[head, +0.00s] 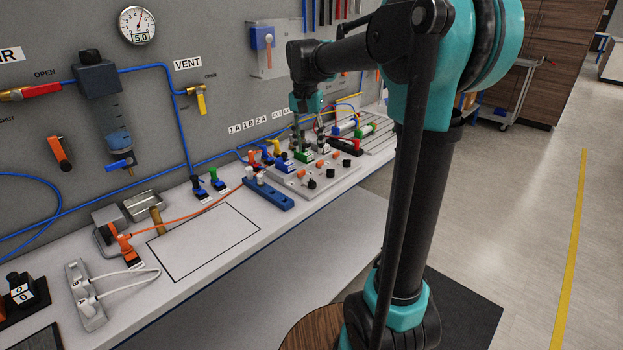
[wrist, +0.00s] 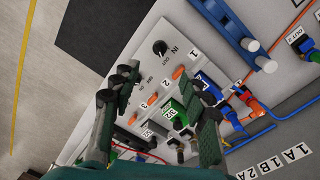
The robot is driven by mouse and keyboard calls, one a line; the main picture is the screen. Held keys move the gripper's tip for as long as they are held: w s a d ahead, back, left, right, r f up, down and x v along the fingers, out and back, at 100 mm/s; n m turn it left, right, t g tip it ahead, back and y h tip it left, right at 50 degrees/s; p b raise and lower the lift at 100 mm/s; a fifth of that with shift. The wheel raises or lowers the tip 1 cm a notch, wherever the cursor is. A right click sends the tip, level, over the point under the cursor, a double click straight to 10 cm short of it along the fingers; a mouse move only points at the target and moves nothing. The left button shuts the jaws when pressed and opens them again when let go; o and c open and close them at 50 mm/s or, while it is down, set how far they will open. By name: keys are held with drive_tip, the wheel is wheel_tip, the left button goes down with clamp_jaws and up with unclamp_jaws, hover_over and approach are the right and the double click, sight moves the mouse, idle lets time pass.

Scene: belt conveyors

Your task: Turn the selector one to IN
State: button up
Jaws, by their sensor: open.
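The black selector one knob (wrist: 160,47) sits on a light panel beside the printed words IN and OUT, near the number 1, in the wrist view. A small pale mark shows on it, but its direction is too small to tell for sure. In the head view, the nearest black knob (head: 312,184) at the panel's front edge appears to be the same one. My gripper (wrist: 160,82) is open and empty over the panel, apart from the knob. In the head view, my gripper (head: 309,144) points down above the back part of the panel.
Orange parts (wrist: 152,99), a green block (wrist: 172,110) and a blue block (wrist: 203,82) crowd the panel below my fingers. A blue rack with white caps (head: 268,193) lies beside the panel. A bare outlined area (head: 205,240) is on the bench at left.

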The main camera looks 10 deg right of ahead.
sight(312, 180)
drive_tip(key=f, duration=1.2)
drive_tip(key=shift+s+d, duration=0.2)
drive_tip(key=shift+d, duration=0.15)
drive_tip(key=shift+c, duration=0.4)
clamp_jaws()
